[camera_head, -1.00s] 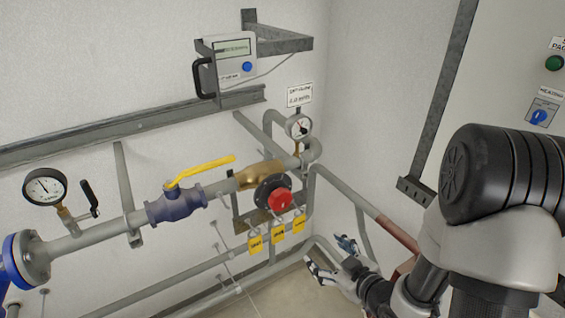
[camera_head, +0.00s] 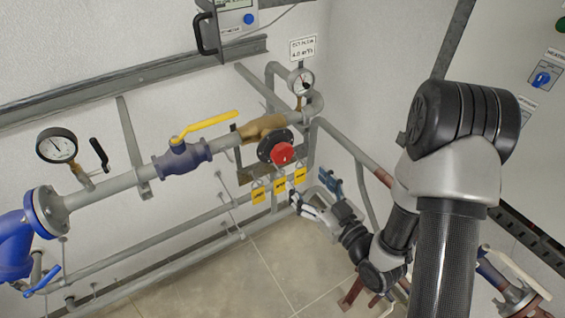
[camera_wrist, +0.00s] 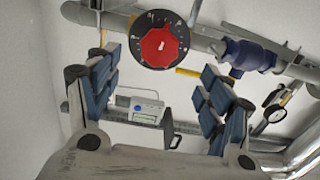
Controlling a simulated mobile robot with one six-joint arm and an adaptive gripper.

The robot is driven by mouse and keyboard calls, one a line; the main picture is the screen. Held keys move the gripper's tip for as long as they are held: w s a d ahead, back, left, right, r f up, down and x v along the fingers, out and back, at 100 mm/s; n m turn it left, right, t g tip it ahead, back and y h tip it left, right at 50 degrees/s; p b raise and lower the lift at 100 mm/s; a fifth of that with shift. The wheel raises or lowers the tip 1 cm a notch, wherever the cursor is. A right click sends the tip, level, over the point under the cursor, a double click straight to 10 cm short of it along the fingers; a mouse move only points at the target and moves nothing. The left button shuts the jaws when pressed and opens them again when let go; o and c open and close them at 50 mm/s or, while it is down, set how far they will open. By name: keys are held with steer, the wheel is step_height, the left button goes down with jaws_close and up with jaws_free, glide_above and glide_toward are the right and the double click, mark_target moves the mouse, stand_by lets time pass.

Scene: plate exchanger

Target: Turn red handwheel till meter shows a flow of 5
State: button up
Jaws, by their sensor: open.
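The red handwheel (camera_head: 283,153) sits on a round black dial plate at the brass valve on the pipe. In the wrist view the handwheel (camera_wrist: 158,48) is at the top, between and beyond my fingertips. My gripper (camera_head: 311,190) is open and empty, below and right of the handwheel, apart from it. In the wrist view its blue-padded fingers (camera_wrist: 158,66) are spread wide. The digital meter (camera_head: 236,16) is on the wall bracket, cut by the top edge; it also shows in the wrist view (camera_wrist: 139,108). Its reading is too small to tell.
The yellow-handled blue valve (camera_head: 183,158) is left of the handwheel. A small round gauge (camera_head: 301,82) stands above right. Floor (camera_head: 270,262) is open below.

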mark_target(285, 157)
steer(key=b+x, duration=0.8)
steer(key=x, duration=0.4)
steer(key=shift+w+a+b, duration=0.2)
steer(key=shift+b, duration=0.1)
steer(key=shift+c, duration=0.5)
steer(key=c, duration=1)
